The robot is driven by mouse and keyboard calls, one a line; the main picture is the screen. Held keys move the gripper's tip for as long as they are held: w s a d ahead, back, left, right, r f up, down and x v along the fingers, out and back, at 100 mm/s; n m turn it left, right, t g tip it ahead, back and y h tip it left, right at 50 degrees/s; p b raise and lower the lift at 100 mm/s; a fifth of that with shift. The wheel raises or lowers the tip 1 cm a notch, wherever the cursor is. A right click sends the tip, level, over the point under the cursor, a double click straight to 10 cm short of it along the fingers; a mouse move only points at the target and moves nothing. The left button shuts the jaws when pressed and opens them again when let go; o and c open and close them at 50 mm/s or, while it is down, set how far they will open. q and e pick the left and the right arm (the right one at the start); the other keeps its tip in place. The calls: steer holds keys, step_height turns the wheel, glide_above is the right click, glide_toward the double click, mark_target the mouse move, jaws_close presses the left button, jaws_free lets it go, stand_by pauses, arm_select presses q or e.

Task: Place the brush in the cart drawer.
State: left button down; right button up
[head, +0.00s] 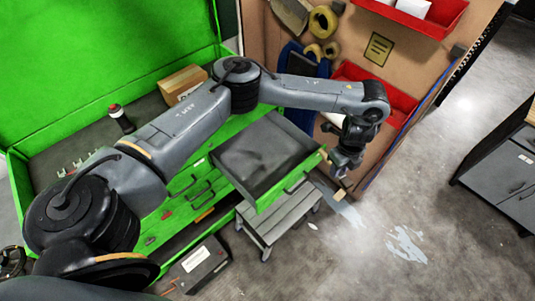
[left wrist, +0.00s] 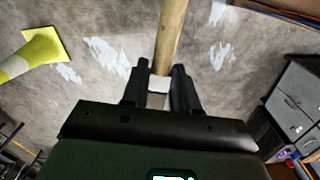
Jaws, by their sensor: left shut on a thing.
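The brush shows as a long wooden handle (left wrist: 171,38) in the left wrist view, running up and out of the picture between the fingers. Its bristles cannot be made out. My left gripper (left wrist: 160,84) is shut on it. In the head view my left gripper (head: 344,166) hangs just right of the open drawer, with only a small tan piece below it that may be the handle. The green cart's drawer (head: 262,160) is pulled out, with a dark inside that looks empty. My right gripper is not in view.
The green cart (head: 110,45) carries a cardboard box (head: 183,83) and a dark bottle (head: 121,117). A grey step stool (head: 280,218) stands below the drawer. A pegboard panel (head: 330,20) with red bins is behind. Grey cabinets (head: 497,178) are at right; the floor between is clear.

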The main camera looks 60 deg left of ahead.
mark_target(326, 161)
arm_select(q)
steer(key=a+f+m+b, duration=0.1)
steer(key=m, duration=0.1)
steer(key=a+f+m+b, duration=0.1)
steer(key=a+f+m, duration=0.1)
steer(key=a+f+m+b, duration=0.1)
steer(key=a+m, duration=0.1)
steer(key=m, duration=0.1)
steer(key=shift+s+a+f, duration=0.2)
steer(key=shift+a+f, duration=0.05)
steer(key=s+a+f+m+b, duration=0.2)
steer(key=s+a+f+b, duration=0.1)
steer(key=a+f, duration=0.2)
steer(key=s+a+f+m+b, duration=0.3)
steer(key=a+f, duration=0.3)
steer(key=a, duration=0.2)
steer(key=s+a+f+m+b, duration=0.3)
steer(key=a+f, duration=0.3)
steer(key=a, duration=0.1)
steer(key=shift+s+f, duration=0.1)
steer(key=shift+s, duration=0.1)
steer(key=shift+f+b, duration=0.45)
steer(key=shift+f, duration=2)
steer(key=shift+a, duration=0.1)
steer(key=c, duration=0.9)
jaws_free()
steer(key=shift+f, duration=0.1)
steer(key=shift+o, duration=0.2)
